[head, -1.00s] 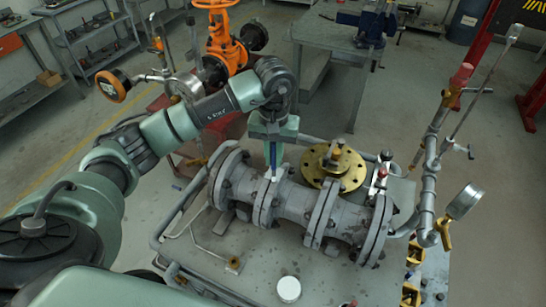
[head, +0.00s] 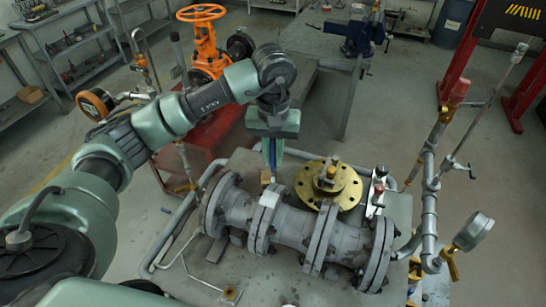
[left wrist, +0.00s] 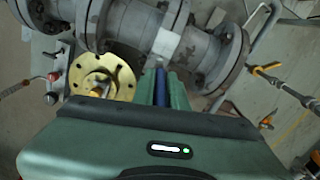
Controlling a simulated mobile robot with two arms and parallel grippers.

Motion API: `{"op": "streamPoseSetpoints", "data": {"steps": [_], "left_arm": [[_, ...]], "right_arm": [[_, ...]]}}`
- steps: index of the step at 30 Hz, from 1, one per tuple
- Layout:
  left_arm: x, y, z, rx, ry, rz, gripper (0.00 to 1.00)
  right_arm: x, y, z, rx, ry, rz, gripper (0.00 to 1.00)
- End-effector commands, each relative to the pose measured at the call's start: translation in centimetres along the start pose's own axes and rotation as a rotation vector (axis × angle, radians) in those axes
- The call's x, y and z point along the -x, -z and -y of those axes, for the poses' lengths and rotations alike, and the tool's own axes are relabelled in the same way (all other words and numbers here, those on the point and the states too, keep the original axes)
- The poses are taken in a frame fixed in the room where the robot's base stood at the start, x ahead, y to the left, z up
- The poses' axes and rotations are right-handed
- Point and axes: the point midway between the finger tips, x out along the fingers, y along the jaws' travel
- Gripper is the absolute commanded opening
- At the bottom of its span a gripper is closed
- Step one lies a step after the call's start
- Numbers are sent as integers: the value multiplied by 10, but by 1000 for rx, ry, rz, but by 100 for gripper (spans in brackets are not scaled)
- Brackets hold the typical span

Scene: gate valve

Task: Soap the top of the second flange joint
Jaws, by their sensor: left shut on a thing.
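A grey flanged pipe assembly lies across the skid. The second flange joint from the left (head: 262,218) has a whitish patch (head: 269,194) on its top; in the left wrist view the patch (left wrist: 165,42) shows on the flange rim. My left gripper (head: 272,155) points down just behind this joint, shut on a slim blue-handled brush (head: 272,160). The brush's pale tip (head: 266,177) is close to the flange top; I cannot tell if it touches. In the left wrist view the blue handle (left wrist: 160,82) is between the green fingers. My right gripper is not in view.
A brass round flange (head: 328,186) stands behind the pipe, right of my gripper. A red-handled valve (head: 378,186) is beside it. An orange handwheel valve (head: 203,40) stands behind on a red cart.

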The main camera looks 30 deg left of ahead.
Motion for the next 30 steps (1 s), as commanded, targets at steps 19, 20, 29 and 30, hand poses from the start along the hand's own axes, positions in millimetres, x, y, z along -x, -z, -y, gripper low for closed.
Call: {"op": "streamPoseSetpoints", "data": {"steps": [19,20,29,30], "left_arm": [[32,-7,-2,12,0,0,0],[32,-7,-2,12,0,0,0],[32,-7,-2,12,0,0,0],[32,-7,-2,12,0,0,0]], "right_arm": [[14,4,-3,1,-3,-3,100],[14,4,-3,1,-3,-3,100],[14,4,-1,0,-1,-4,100],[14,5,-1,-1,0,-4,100]]}}
